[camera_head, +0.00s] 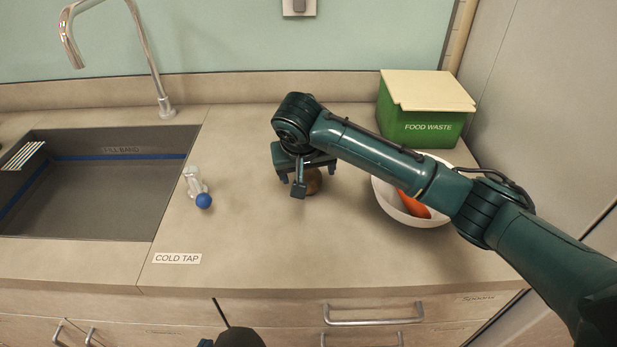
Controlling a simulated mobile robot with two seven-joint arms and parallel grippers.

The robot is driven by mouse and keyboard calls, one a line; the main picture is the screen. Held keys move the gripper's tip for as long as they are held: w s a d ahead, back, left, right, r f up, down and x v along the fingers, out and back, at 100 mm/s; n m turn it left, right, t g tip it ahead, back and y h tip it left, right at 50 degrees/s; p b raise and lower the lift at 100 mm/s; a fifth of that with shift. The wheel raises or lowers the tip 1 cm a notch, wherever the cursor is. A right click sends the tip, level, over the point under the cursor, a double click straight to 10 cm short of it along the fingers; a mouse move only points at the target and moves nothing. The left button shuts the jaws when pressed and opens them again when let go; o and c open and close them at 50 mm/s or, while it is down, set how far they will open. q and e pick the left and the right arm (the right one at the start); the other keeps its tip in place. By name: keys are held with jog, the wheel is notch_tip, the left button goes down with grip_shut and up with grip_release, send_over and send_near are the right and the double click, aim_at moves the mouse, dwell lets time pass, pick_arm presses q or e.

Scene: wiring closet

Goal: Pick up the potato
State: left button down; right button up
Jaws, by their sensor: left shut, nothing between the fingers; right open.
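The potato (314,182) is a small brown lump on the beige counter, partly hidden behind my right gripper. My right gripper (305,182) reaches in from the right and points down at the potato. It is open, with one finger in front of the potato; I cannot tell whether it touches it. My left gripper (223,315) shows only in part at the bottom edge, dark and low in front of the drawers. It is shut and empty, away from the potato.
A white bowl (436,222) holding a carrot (413,205) stands right of the potato, partly under my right arm. A green food waste box (415,130) stands behind it. A blue-tipped cold tap handle (203,200) and a sink (90,200) are left. The front middle counter is clear.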

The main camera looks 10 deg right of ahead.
jog(key=shift+x, duration=1.05)
jog(key=shift+r, duration=0.1)
jog(key=c, duration=1.1)
jog(key=shift+c, duration=0.2)
